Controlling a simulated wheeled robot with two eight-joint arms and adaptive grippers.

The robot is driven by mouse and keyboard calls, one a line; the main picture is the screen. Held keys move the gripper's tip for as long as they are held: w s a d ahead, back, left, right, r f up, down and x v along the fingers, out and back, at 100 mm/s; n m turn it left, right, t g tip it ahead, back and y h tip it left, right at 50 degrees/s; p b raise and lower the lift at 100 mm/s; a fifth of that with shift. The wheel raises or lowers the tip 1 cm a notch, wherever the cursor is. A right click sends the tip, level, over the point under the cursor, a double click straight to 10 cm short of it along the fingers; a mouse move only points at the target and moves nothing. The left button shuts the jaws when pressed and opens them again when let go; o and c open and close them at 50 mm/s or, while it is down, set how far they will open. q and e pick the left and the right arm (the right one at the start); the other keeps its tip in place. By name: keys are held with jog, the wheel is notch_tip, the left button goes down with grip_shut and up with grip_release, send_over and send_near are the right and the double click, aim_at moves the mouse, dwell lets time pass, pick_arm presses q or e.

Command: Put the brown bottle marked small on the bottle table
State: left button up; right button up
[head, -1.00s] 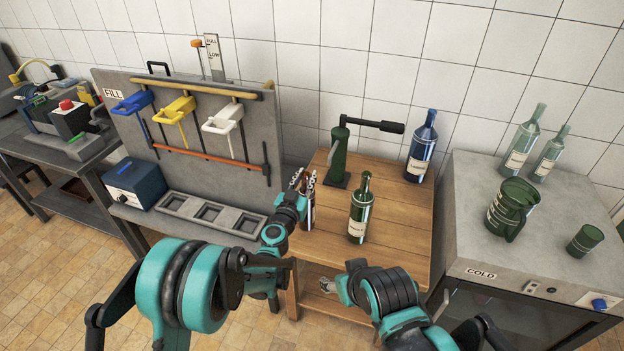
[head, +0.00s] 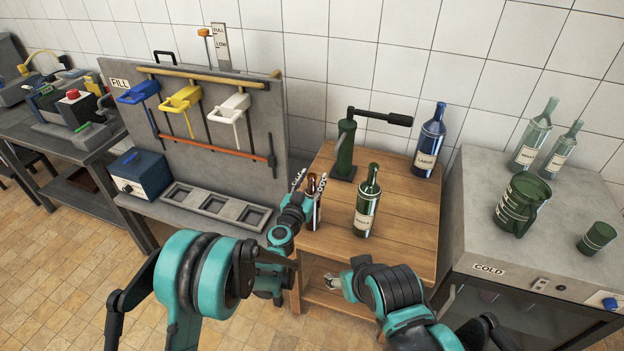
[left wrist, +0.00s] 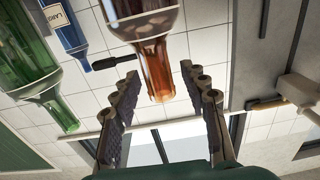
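The brown bottle (head: 312,212) stands upright at the left front of the wooden table (head: 400,228). It shows upside down in the left wrist view (left wrist: 157,65), with a pale label whose writing I cannot read. My left gripper (head: 309,183) is open at the bottle's upper part. In the left wrist view, its fingers (left wrist: 162,85) are spread on both sides of the bottle's mouth, with gaps showing. My right gripper (head: 331,282) is low by the table's front, mostly hidden by its own arm; its opening is unclear.
A green bottle (head: 367,206) stands close right of the brown one. A green lever device (head: 345,150) and a blue bottle (head: 430,142) are behind. The grey filling stand (head: 216,206) is left; the COLD cabinet (head: 470,215), holding green glassware, is right.

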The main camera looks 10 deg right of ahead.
pick_arm(q)
jog(key=shift+r, duration=0.1)
jog(key=shift+s+a, duration=0.15)
jog(key=shift+s, duration=0.1)
jog(key=v, duration=1.1)
jog(key=s+a+r+g, duration=0.3)
jog(key=s+a+r, duration=0.2)
jog(key=a+r, duration=0.2)
jog(key=s+a+f+n+g+y, duration=0.2)
jog(key=s+a+y, duration=0.3)
jog(key=s+a, duration=0.5)
jog(key=s+a+f+n+g+y, duration=0.2)
jog(key=s+a+n+g+y, duration=0.1)
jog(key=s+a, duration=0.7)
jog(key=a+n+y, duration=0.1)
jog(key=a, duration=0.2)
jog(key=shift+f+n+y, duration=0.3)
jog(key=shift+f+y, duration=0.1)
